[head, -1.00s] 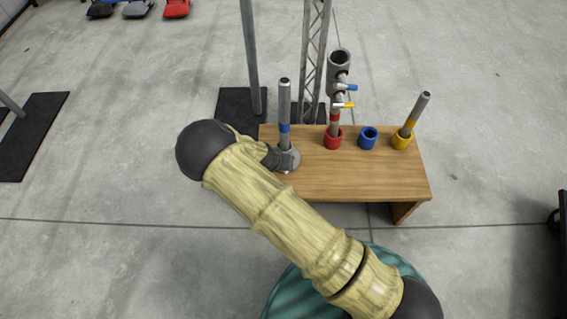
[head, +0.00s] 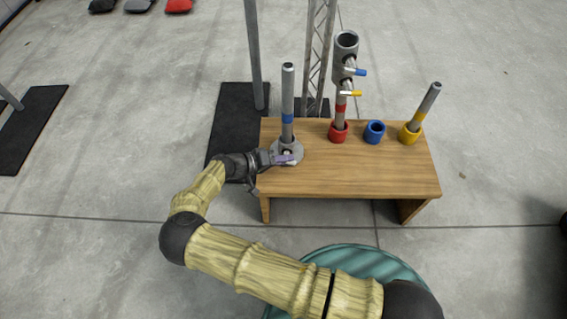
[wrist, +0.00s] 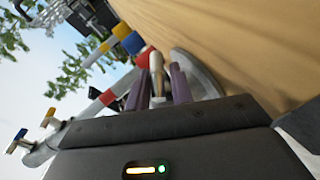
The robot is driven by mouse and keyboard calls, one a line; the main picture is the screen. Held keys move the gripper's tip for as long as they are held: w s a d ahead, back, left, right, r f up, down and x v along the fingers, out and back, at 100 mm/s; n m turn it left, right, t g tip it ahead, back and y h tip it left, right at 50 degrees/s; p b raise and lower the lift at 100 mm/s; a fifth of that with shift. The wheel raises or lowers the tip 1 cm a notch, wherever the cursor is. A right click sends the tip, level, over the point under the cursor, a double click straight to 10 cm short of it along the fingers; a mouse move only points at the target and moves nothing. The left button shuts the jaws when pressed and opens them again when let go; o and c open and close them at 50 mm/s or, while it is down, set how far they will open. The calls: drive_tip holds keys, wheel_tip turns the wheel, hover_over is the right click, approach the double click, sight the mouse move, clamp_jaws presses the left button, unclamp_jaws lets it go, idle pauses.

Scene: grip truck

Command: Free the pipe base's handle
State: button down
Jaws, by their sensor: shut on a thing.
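The pipe base (head: 279,146), a grey round foot, sits at the left end of the wooden bench. A grey pipe with a blue band (head: 288,92) stands upright in it. My gripper (head: 287,159) reaches in from the left, low at the base's front side. In the wrist view, the purple fingers of my gripper (wrist: 157,78) are shut on the base's small pale handle (wrist: 156,62). The base's grey rim (wrist: 196,74) shows just right of the fingers. In the head view the fingers largely hide the handle.
The wooden bench (head: 350,180) also holds a red cup (head: 339,133) with a red-banded pipe and clamp, an empty blue cup (head: 375,133), and a yellow cup (head: 409,134) with a leaning pipe. Behind stand a post (head: 254,60) and a truss (head: 318,60). The bench front is clear.

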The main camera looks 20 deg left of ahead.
drive_tip(key=shift+f+t+h+b, duration=0.3)
drive_tip(key=shift+h+b, duration=0.1)
drive_tip(key=shift+b, duration=0.1)
drive_tip(key=shift+r, duration=0.15)
drive_tip(key=c, duration=1.3)
unclamp_jaws()
drive_tip(key=p+v, duration=0.3)
drive_tip(key=v, duration=1.4)
drive_tip(key=shift+a, duration=0.25)
drive_tip(key=shift+f, duration=0.2)
